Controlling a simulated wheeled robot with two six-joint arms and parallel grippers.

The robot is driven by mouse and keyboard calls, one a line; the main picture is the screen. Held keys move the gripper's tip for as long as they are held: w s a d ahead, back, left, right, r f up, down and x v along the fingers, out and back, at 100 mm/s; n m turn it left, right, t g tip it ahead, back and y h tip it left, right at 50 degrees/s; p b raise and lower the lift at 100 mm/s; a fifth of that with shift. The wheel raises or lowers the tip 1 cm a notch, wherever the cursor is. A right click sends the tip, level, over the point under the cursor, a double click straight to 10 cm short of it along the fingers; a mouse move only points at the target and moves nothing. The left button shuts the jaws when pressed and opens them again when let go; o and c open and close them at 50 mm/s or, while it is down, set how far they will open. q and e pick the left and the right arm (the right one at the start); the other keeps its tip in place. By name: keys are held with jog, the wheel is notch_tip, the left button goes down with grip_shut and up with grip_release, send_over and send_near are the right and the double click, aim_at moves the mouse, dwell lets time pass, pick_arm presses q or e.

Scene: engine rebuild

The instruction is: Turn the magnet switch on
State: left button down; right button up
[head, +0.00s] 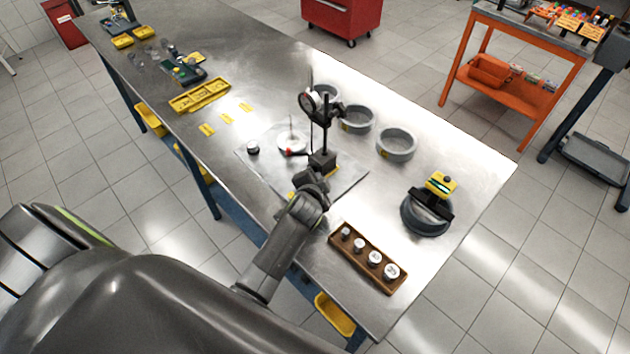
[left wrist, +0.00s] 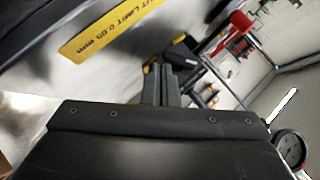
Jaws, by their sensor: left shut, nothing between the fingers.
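The dial gauge stand has a dark block-shaped magnet base (head: 322,160) on a thin metal plate (head: 347,183). A dark post (head: 325,125) rises from the base and carries a round dial gauge (head: 308,104). A round dial also shows at the lower right of the left wrist view (left wrist: 290,150). My left gripper (head: 316,177) is at the near side of the base, very close to it; I cannot tell whether it touches. Its fingers (left wrist: 160,85) are together and empty. The magnet switch itself is too small or hidden to make out. My right gripper is in neither view.
A white round part with a red piece (head: 291,144) lies on the plate left of the post. Several grey rings (head: 397,143) stand behind. A brown tray (head: 367,257) of small parts and a dark ring with a yellow device (head: 440,184) are to the right.

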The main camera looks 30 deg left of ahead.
pick_arm(q)
jog(key=shift+s, duration=0.2)
jog(key=shift+s+r, duration=0.15)
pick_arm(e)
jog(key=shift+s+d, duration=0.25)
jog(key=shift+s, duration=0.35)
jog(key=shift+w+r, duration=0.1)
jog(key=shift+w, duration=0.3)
